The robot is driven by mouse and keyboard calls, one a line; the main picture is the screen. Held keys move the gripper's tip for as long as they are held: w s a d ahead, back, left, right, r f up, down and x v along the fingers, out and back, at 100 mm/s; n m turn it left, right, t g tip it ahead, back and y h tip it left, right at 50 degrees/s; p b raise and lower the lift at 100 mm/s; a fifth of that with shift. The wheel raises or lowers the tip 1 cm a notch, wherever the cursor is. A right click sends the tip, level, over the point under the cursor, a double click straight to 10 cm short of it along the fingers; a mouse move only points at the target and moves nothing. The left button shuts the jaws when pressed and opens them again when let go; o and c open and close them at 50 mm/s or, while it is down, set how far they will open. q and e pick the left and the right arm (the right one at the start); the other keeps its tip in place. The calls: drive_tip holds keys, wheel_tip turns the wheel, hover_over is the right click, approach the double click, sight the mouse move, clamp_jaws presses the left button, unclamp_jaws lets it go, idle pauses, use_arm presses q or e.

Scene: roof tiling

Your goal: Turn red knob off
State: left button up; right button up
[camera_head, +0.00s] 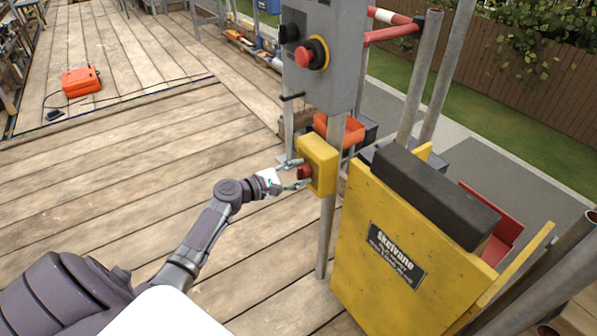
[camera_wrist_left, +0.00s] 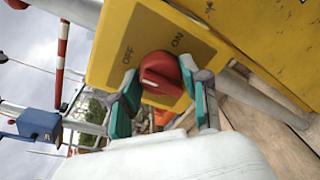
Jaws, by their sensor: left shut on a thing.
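The red knob (camera_head: 305,172) sits on the face of a yellow switch box (camera_head: 320,158), which is fixed to a grey post. In the left wrist view the red knob (camera_wrist_left: 161,74) is large and clear, with "OFF" and "ON" printed on the yellow box (camera_wrist_left: 120,22). The knob's ridge is tilted, and its exact setting is hard to read. My left gripper (camera_head: 292,175) is at the knob; in the wrist view its teal fingertips (camera_wrist_left: 160,92) are on either side of the knob, shut on it. My right gripper is not in view.
A grey control panel (camera_head: 335,50) with a red button (camera_head: 313,53) hangs above the box. A yellow hoist housing (camera_head: 375,255) stands close on the right. An orange case (camera_head: 81,80) lies on the wooden deck at the far left. The deck between is clear.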

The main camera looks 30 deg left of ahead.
use_arm(q)
drive_tip(key=o, duration=1.2)
drive_tip(key=shift+c, duration=0.2)
drive_tip(key=v, duration=1.2)
drive_tip(key=shift+f, duration=0.2)
